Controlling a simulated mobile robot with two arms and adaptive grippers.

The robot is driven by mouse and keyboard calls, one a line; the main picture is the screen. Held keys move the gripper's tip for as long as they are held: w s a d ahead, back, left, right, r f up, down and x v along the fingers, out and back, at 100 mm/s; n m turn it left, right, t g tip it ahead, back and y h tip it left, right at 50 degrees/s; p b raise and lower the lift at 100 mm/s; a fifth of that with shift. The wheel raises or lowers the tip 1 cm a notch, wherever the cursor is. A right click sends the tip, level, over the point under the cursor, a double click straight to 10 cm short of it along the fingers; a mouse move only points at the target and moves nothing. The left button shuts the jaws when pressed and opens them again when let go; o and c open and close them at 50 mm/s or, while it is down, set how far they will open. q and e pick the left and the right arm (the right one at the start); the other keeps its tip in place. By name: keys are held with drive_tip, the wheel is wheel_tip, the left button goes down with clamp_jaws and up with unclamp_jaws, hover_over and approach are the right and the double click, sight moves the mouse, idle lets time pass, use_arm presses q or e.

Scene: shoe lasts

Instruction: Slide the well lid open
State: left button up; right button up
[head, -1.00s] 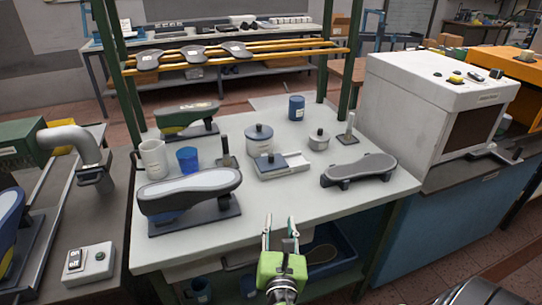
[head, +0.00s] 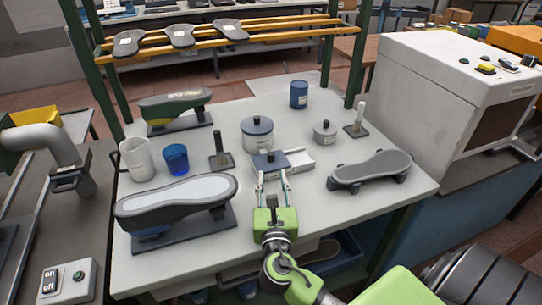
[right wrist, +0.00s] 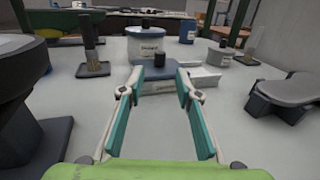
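The well is a low white box (head: 301,160) in the middle of the bench. Its blue-grey lid (head: 262,162) with a dark knob covers the left part, and the bare white part shows to the right. In the right wrist view the lid (right wrist: 160,87) lies straight ahead, with its black knob (right wrist: 159,60) between the fingertips in the picture. My right gripper (head: 273,187) is open and empty, just in front of the lid. Whether a fingertip touches the lid I cannot tell. My left gripper is not in view.
A white pot with a blue lid (head: 257,134) stands right behind the well. A small grey pot (head: 325,132) is behind right. A shoe sole on a stand (head: 370,171) is to the right, a large shoe last (head: 176,198) to the left. A dark-based post (head: 221,155) stands left of the well.

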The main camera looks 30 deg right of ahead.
sight(271, 159)
drive_tip(key=x, duration=0.4)
drive_tip(key=shift+w+f+b, duration=0.15)
drive_tip(key=shift+f+b, duration=0.05)
drive_tip(key=shift+b, duration=0.2)
drive_tip(key=b+x, duration=0.1)
drive_tip(key=x, duration=0.4)
drive_tip(key=shift+w+d, duration=0.1)
drive_tip(key=shift+d, duration=0.1)
drive_tip(key=shift+w+d+b, duration=0.25)
drive_tip(key=shift+w+b, duration=0.05)
drive_tip(key=shift+w, duration=0.05)
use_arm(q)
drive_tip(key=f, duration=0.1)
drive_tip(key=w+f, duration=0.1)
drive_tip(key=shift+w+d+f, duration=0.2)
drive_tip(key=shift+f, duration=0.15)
use_arm(e)
drive_tip(key=shift+r, duration=0.1)
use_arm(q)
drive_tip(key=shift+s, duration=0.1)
